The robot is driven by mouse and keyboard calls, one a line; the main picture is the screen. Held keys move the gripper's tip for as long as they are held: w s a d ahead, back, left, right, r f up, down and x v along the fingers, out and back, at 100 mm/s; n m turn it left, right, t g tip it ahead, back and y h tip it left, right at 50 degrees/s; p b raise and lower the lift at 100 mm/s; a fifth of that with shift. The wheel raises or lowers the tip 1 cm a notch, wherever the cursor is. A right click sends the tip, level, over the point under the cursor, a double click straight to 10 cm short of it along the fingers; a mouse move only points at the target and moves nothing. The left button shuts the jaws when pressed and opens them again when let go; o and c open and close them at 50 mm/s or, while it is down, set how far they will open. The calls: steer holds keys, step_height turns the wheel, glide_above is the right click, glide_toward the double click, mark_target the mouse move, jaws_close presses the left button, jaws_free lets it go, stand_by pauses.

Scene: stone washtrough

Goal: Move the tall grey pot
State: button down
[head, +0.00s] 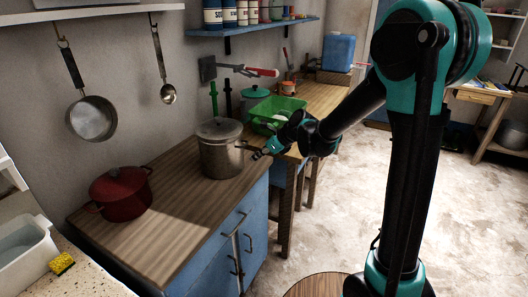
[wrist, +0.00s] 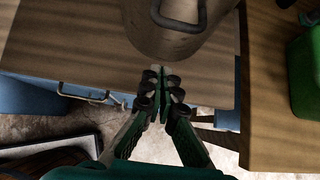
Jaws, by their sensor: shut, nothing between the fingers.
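The tall grey pot (head: 220,150) stands upright with its lid on, near the right end of the wooden counter (head: 150,225). In the wrist view its lower body (wrist: 175,35) and a loop handle show at the top. My gripper (head: 258,154) is just right of the pot in the head view. In the wrist view my gripper (wrist: 163,82) is shut and empty, its fingertips together over the counter edge, just short of the pot. Whether the fingertips touch the pot is unclear.
A red pot (head: 120,192) stands left on the counter. A green basket (head: 275,112) sits on the adjoining wooden table (head: 318,97). A pan (head: 92,118) and ladle (head: 168,93) hang on the wall. The counter between the two pots is free.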

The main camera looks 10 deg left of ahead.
mark_target(240, 158)
steer(key=shift+w+a+f, duration=0.1)
steer(key=shift+w+a, duration=0.15)
steer(key=shift+a, duration=0.45)
steer(key=shift+w+a, duration=0.2)
steer(key=shift+a, duration=0.45)
steer(key=shift+w+a+f, duration=0.1)
steer(key=shift+w+a, duration=0.15)
steer(key=shift+a, duration=0.45)
steer(key=w+a, duration=0.3)
steer(key=a, duration=0.5)
steer(key=w+a, duration=0.3)
steer(key=a, duration=0.5)
steer(key=shift+a, duration=0.4)
